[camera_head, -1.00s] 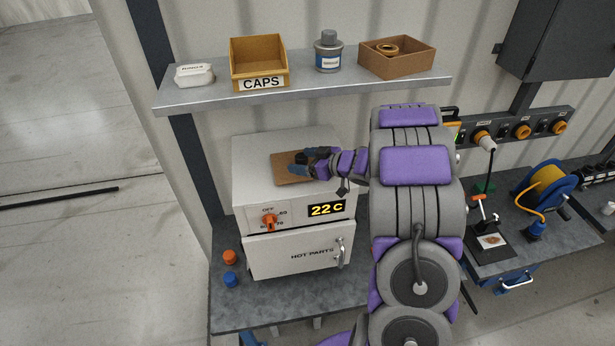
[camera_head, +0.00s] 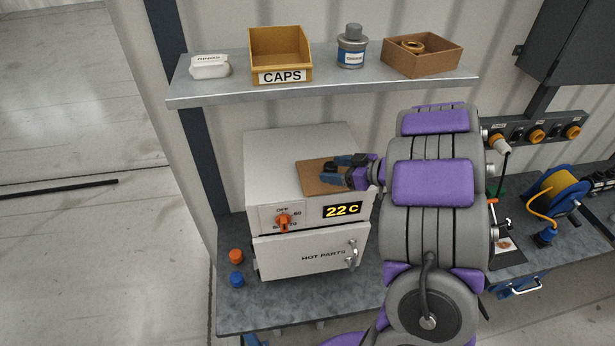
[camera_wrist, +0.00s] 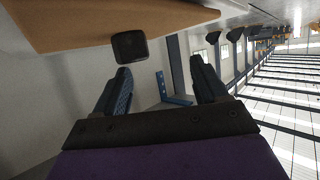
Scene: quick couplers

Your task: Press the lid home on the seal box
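A black block (camera_wrist: 130,46) is at the brown board (camera_wrist: 75,25), just beyond the left fingertip.
The grey shelf (camera_head: 320,84) also holds a CAPS bin (camera_head: 281,57), a tin (camera_head: 352,50) and a brown tray (camera_head: 423,58). The white cabinet (camera_head: 311,258) reads 22 C. Orange (camera_head: 236,256) and blue (camera_head: 237,280) caps lie on the bench beside it.

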